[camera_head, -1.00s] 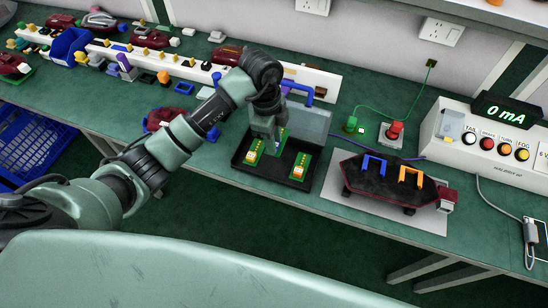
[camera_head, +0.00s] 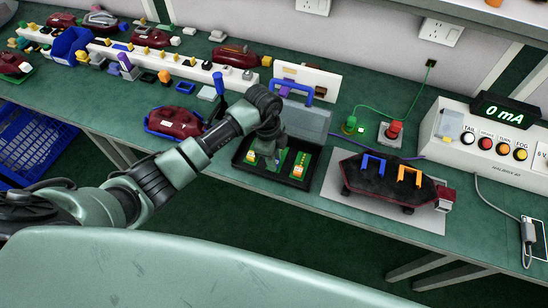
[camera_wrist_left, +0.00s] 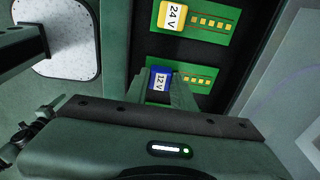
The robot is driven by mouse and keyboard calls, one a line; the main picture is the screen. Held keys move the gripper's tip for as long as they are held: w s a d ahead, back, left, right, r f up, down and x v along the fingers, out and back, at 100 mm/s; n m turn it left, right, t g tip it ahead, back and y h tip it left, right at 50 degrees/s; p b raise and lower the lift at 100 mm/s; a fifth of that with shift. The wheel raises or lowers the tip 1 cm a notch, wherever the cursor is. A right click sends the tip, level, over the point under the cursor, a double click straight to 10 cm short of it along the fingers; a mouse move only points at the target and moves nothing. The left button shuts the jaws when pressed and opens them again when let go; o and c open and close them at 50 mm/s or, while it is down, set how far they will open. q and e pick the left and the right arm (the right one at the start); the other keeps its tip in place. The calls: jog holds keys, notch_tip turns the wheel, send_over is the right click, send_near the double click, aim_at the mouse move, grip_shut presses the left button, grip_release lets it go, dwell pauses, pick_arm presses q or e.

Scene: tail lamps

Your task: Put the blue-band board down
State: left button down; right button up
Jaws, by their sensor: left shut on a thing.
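The blue-band board (camera_wrist_left: 158,82), marked 12 V, is between the fingers of my left gripper (camera_wrist_left: 178,90) in the left wrist view. My left gripper also shows in the head view (camera_head: 266,152), low over the black tray (camera_head: 268,180), and is shut on this board. The fingers and wrist hide part of the board, and I cannot tell whether it touches the tray floor. A yellow-band board (camera_wrist_left: 172,17), marked 24 V, lies beside it, apart. In the head view an orange-marked green board (camera_head: 301,164) lies at the tray's right. My right gripper is not in view.
A dark red-edged lamp fixture (camera_head: 385,180) with blue and orange handles stands on a pale mat right of the tray. A red lamp (camera_head: 174,122) sits in a blue tray to the left. A clear lid (camera_head: 308,121) stands behind the black tray.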

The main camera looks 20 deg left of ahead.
pick_arm(q)
jog(key=c, duration=1.2)
grip_release()
jog(key=shift+f, duration=0.1)
jog(key=shift+r, duration=0.2)
jog(key=shift+a+r, duration=0.1)
jog(key=shift+r, duration=0.2)
jog(key=r, duration=0.3)
jog(key=a+r+b, duration=0.1)
jog(key=r, duration=0.7)
jog(key=shift+a+r+b, duration=0.15)
jog(key=shift+a+b, duration=0.05)
jog(key=shift+b, duration=0.2)
jog(key=shift+d, duration=0.1)
